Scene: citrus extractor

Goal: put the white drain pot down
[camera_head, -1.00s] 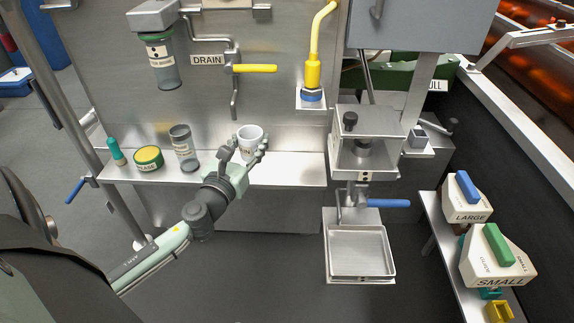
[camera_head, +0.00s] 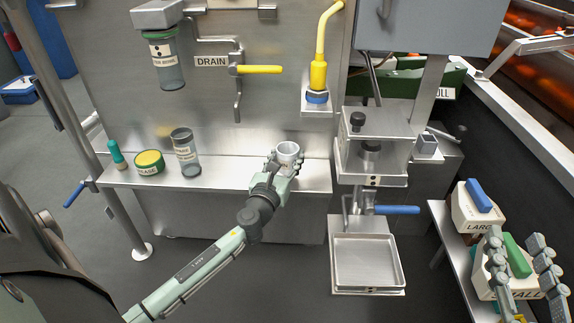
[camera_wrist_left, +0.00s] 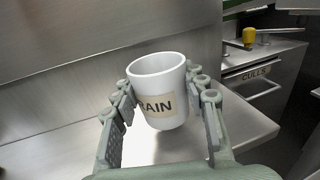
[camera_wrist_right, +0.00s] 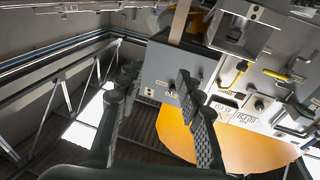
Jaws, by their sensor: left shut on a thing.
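The white drain pot (camera_head: 288,149) is upright over the right part of the steel shelf (camera_head: 225,180). My left gripper (camera_head: 286,159) is shut on it, with a finger on either side. My right gripper (camera_head: 514,240) is open and empty, in front of the block labelled small.
A grey jar (camera_head: 185,152), a yellow-topped tin (camera_head: 149,162) and a teal bottle (camera_head: 116,155) stand on the shelf's left part. The shelf between jar and pot is clear. The press (camera_head: 372,155) and square tray (camera_head: 367,262) are to the right. A yellow drain handle (camera_head: 258,70) is above.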

